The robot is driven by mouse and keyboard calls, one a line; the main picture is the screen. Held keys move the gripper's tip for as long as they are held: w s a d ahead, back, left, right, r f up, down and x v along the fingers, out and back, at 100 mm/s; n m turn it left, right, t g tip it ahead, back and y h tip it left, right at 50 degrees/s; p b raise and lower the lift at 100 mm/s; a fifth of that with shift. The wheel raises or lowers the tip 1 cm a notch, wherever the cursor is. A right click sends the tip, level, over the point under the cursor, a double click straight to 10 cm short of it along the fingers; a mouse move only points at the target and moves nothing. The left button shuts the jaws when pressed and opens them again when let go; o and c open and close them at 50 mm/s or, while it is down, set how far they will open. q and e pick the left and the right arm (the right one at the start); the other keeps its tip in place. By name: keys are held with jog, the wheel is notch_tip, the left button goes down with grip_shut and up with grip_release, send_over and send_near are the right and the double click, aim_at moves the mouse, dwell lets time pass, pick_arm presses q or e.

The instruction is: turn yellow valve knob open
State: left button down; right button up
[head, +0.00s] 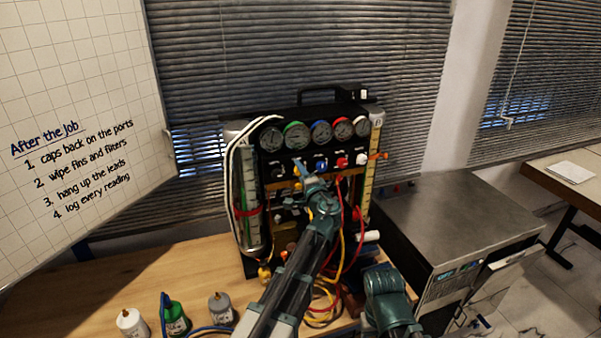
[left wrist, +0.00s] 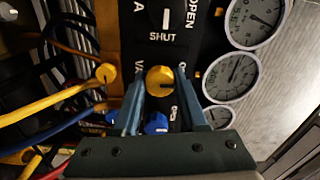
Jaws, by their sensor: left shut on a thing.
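The yellow valve knob (left wrist: 160,80) is on the black panel in the left wrist view, with a small dark mark on its face. My left gripper (left wrist: 160,98) is shut on it, one finger on each side. In the head view my left gripper (head: 306,180) reaches the panel from below and mostly covers the knob. A black knob (left wrist: 163,18) marked OPEN and SHUT sits on one side of the yellow one, a blue knob (left wrist: 156,122) on the other.
Several round gauges (head: 321,133) sit above the knob row. A red knob (head: 341,162) and a white knob (head: 361,159) are to the right. Yellow and red hoses (head: 341,240) hang close to my left arm. Bottles (head: 176,318) stand on the wooden bench at left.

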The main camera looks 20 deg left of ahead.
pick_arm(q)
jog(key=shift+c, duration=2.2)
grip_release()
jog(key=v, duration=1.4)
jog(key=s+a+f+n+g+h, duration=0.2)
jog(key=s+a+f+n+g, duration=0.3)
jog(key=f, duration=0.4)
jog(key=s+a+f+n+g+h, duration=0.2)
jog(key=s+a+f+n+g, duration=0.1)
jog(key=s+f+g, duration=0.4)
jog(key=s+d+f+m+g+h+b, duration=0.1)
jog(key=s+d+f+h+b, duration=0.1)
jog(key=s+d+f, duration=0.2)
jog(key=s+d+f+m+g+h+b, duration=0.1)
jog(key=s+d+f+g+h, duration=0.1)
jog(key=s+d+f, duration=0.3)
jog(key=s+d, duration=0.4)
jog(key=d, duration=0.4)
jog(key=shift+f+m+h+b, duration=0.3)
jog(key=shift+f+h+b, duration=0.05)
jog(key=shift+h+b, duration=0.05)
